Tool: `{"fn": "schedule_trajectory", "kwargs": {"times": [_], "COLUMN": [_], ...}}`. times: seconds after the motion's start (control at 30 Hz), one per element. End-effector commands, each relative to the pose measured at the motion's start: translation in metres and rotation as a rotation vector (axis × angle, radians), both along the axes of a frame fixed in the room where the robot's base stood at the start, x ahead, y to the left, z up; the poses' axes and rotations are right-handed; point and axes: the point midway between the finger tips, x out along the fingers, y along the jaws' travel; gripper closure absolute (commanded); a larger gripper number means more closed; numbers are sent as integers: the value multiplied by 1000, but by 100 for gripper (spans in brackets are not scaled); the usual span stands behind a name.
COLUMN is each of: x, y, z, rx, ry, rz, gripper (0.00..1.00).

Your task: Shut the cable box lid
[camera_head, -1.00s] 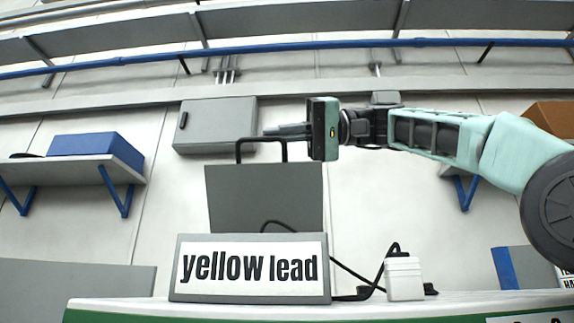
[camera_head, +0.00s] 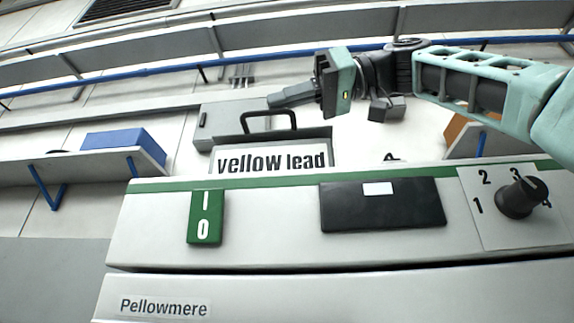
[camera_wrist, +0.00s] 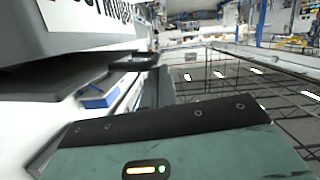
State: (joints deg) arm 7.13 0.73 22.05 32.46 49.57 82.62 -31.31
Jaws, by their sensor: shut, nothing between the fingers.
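The cable box (camera_head: 214,166) is grey with a "yellow lead" label on its front. Its lid (camera_head: 318,133) stands raised behind the label, with a black bar handle (camera_head: 268,117) along its top edge. My gripper (camera_head: 271,99) is shut and empty, its fingers pointing left. In the head view the fingertips appear just above the handle; whether they touch it I cannot tell. In the wrist view the dark lid (camera_wrist: 50,84) and handle (camera_wrist: 138,63) show at the left. The console's top edge hides the box's lower part.
A console fills the lower head view, with a green switch (camera_head: 205,217), a dark panel (camera_head: 380,207) and a black knob (camera_head: 519,198). A blue box (camera_head: 120,145) sits on the left shelf (camera_head: 95,168).

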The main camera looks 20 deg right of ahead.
Motion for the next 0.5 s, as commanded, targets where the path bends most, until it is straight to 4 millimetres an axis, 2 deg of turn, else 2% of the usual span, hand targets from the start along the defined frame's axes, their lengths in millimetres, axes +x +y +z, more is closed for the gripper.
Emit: {"fn": "schedule_trajectory", "kwargs": {"times": [0.03,0.13,0.5], "x": [-1,-2,-2], "y": [1,1,1], "z": [-10,-17,-23], "rx": [1,1,0], "ry": [2,4,8], "rz": [1,1,0], "gripper": [100,100,100]}}
